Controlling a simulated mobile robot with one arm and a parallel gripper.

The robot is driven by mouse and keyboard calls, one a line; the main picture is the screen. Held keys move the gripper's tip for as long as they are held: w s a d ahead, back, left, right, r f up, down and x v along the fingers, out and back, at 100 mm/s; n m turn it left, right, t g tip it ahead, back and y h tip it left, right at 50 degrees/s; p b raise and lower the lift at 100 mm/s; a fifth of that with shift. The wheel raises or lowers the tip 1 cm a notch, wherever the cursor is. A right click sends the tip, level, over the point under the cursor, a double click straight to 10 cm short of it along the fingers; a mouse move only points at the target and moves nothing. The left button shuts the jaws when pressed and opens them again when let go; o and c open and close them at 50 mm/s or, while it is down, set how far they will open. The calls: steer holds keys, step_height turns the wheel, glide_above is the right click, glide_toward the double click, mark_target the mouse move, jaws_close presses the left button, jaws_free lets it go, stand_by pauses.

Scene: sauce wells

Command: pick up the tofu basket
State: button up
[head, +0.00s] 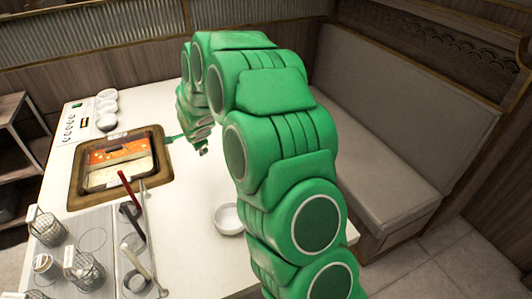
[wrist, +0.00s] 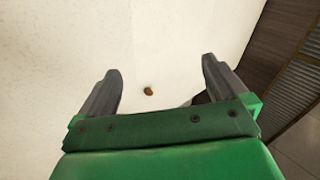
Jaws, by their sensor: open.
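Wire mesh baskets stand at the front left of the table in the head view: one at the left (head: 47,228) and one nearer (head: 84,270). I cannot tell which is the tofu basket, as their contents are too small to make out. My gripper (wrist: 160,65) is open and empty in the wrist view, its dark fingers spread above the pale tabletop. In the head view my gripper is partly hidden by my green arm, on the right side of the hot pot and well away from the baskets. No basket shows in the wrist view.
A hot pot (head: 75,180) with red and pale broth is set in the table. A white bowl (head: 229,219) sits near my arm; more bowls (head: 107,122) are at the back left. A small brown piece (wrist: 148,91) lies between my fingers' view.

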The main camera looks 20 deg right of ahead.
steer(key=s+d+f+m+t+y, duration=0.1)
steer(key=s+d+f+m, duration=0.2)
steer(key=d, duration=0.6)
steer(key=s+d+m+t+y, duration=0.25)
steer(key=d+m, duration=0.35)
steer(key=d, duration=0.3)
steer(key=s+d+f+m+t, duration=0.15)
steer(key=s+d+m, duration=0.25)
steer(key=d, duration=0.6)
steer(key=shift+w+a+f+m+t+h, duration=0.1)
steer(key=shift+w+m+t+h, duration=0.65)
steer(key=shift+m, duration=0.6)
steer(key=shift+w+a+f+m+t+h, duration=0.1)
steer(key=shift+w+m+t+h, duration=0.45)
steer(key=shift+w+m+t, duration=0.55)
steer(key=shift+w+a+f+m+t+h, duration=0.1)
steer(key=shift+w+m+t+h, duration=0.5)
steer(key=shift+m, duration=0.95)
steer(key=shift+w+a, duration=0.2)
steer(key=shift+w, duration=1.35)
steer(key=shift+w+d, duration=0.1)
steer(key=shift+w, duration=0.8)
